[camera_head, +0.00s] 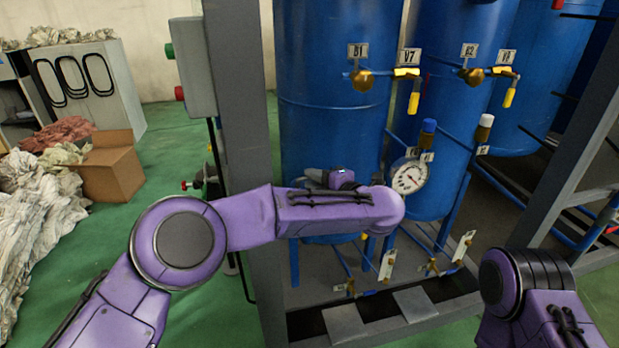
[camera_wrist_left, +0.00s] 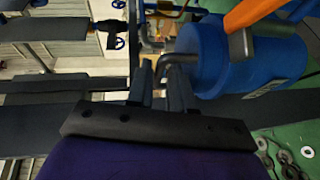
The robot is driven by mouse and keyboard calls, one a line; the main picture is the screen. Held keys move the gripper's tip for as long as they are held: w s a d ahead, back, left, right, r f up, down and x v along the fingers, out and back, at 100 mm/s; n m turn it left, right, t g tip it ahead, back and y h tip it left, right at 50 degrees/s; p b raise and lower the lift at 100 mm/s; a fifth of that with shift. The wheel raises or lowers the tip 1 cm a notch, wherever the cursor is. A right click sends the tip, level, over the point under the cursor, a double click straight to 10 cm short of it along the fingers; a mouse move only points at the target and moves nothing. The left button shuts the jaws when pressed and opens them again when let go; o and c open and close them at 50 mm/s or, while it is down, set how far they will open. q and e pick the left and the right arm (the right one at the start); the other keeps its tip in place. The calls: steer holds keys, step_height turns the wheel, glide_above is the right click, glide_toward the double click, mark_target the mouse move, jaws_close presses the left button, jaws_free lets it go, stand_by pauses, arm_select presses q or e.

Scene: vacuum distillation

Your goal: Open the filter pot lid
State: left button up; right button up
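My left gripper (camera_head: 316,177) shows only in part behind my left forearm in the head view, in front of a blue tank. In the left wrist view its two dark fingers (camera_wrist_left: 158,78) are close together with a narrow gap between them. A blue cylinder (camera_wrist_left: 205,52), which looks like the filter pot, lies just beyond and to the right of the fingers. A bent grey metal bar (camera_wrist_left: 176,58) runs from it to the fingertips; whether it is gripped is unclear. An orange bar (camera_wrist_left: 250,14) crosses the cylinder. The lid cannot be told apart. My right gripper is out of view.
Tall blue tanks (camera_head: 335,70) with yellow-handled valves and a round gauge (camera_head: 408,176) stand behind my left arm. A grey frame post (camera_head: 240,95) rises close beside it. A cardboard box (camera_head: 110,166) stands at the left. Green floor (camera_head: 175,150) lies free between box and post.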

arm_select(q)
steer(key=shift+x, duration=0.9)
jaws_close()
steer(key=shift+r+p, duration=0.3)
steer(key=shift+p, duration=0.15)
steer(key=w+r+g+p, duration=0.1)
steer(key=p, duration=0.2)
steer(key=w+r+m+g+h+p, duration=0.1)
steer(key=p, duration=0.1)
steer(key=shift+a+p, duration=0.3)
steer(key=shift+p, duration=0.1)
steer(key=shift+w+a+r+p, duration=0.15)
steer(key=shift+w+a+p, duration=0.05)
steer(key=shift+w+p, duration=0.2)
steer(key=shift+w+a+r+p, duration=0.15)
steer(key=shift+w, duration=0.35)
steer(key=shift+w+a+r+p, duration=0.1)
steer(key=shift+w+a+p, duration=0.05)
steer(key=shift+w, duration=0.4)
